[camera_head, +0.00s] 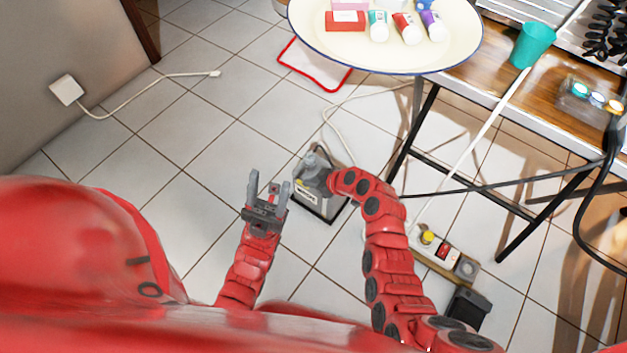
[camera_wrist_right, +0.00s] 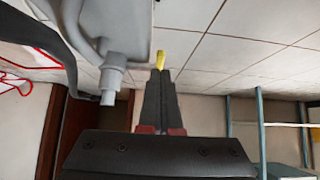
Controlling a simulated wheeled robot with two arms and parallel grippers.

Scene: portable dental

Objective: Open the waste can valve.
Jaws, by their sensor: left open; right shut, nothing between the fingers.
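The waste can (camera_head: 322,205), a pale grey box with a label, stands on the tiled floor in the head view. In the right wrist view its grey body (camera_wrist_right: 105,22) and a grey spout (camera_wrist_right: 113,75) are at upper left. My right gripper (camera_wrist_right: 160,72) is shut and empty beside the can. A small yellow piece (camera_wrist_right: 161,60), perhaps the valve handle, shows at its fingertips; I cannot tell whether they touch. In the head view my right wrist covers part of the can. My left gripper (camera_head: 270,186) is open and empty, left of the can.
A round tray (camera_head: 310,40) with boxes and tubes is above the can in the head view. A table (camera_head: 480,85) with thin black legs is at right. A power strip (camera_head: 448,262) and cables lie on the floor. Tiles at left are mostly clear.

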